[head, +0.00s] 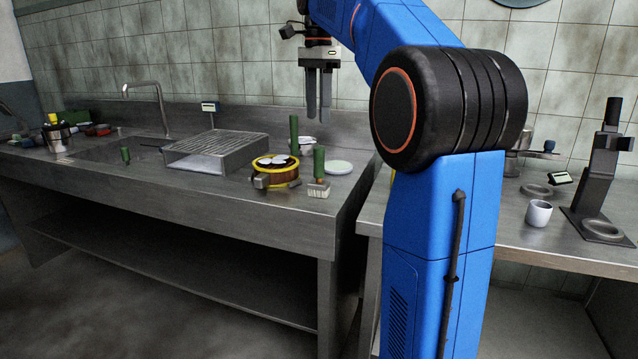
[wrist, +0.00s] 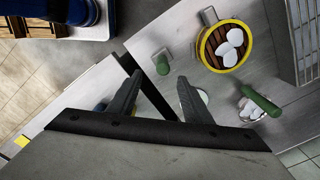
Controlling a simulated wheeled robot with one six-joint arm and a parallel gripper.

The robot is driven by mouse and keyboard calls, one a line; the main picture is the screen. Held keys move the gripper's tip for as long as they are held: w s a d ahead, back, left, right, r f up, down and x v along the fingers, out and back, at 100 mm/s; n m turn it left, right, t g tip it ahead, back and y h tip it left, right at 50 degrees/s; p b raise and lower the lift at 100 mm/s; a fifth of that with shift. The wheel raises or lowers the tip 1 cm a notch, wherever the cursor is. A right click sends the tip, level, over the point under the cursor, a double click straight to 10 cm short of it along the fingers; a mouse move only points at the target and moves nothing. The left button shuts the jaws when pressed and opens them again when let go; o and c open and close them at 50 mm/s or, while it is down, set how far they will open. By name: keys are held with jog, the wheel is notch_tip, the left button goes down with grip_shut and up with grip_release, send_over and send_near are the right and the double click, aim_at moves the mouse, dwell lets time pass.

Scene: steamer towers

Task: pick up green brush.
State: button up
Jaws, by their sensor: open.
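One green-handled brush (head: 319,162) stands upright on the left counter near its front right corner, its pale bristle head on the steel. Its handle (wrist: 162,62) shows in the wrist view, left of the basket. A second green handle (head: 294,132) stands farther back, behind the basket. In the wrist view this second handle (wrist: 262,102) has whitish bristles or pieces at its base. My gripper (head: 319,119) is open and empty, pointing down above the counter. In the wrist view its fingertips (wrist: 158,86) are close to the first handle in the picture, without visible contact.
A yellow-rimmed round basket (head: 256,168) with white pieces stands left of the front brush. A pale plate (head: 339,167) lies to its right. A steel rack (head: 205,163) and a sink tap (head: 146,86) are farther left. A gap separates the two counters.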

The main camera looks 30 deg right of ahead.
aim_at(319, 169)
jog(key=shift+m, duration=0.3)
jog(key=f, duration=1.1)
jog(key=w+d+f, duration=0.1)
jog(key=f, duration=0.5)
grip_shut()
